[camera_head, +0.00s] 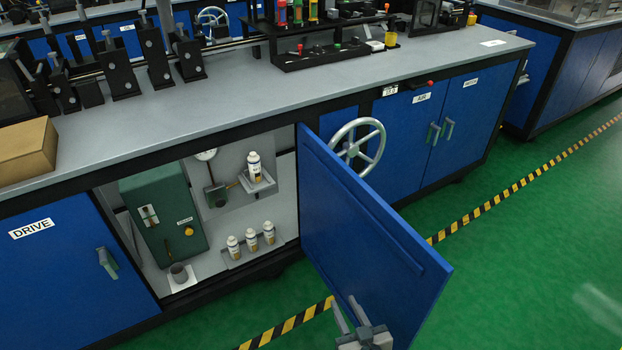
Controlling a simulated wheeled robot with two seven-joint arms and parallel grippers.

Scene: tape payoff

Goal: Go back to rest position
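My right gripper (349,313) is at the bottom centre, low against the blue open cabinet door (370,235). Its two grey fingers point up and stand apart, with nothing seen between them. It overlaps the door's lower part in the picture; I cannot tell whether it touches. The door is swung out from the bench toward me. My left gripper is not in view.
The open cabinet holds a green box (168,215), several small bottles (251,240) and a gauge. A grey-topped bench (240,95) bears black fixtures and a cardboard box (27,150). A handwheel (357,147) sits right of the door. Green floor (500,240) is clear at right.

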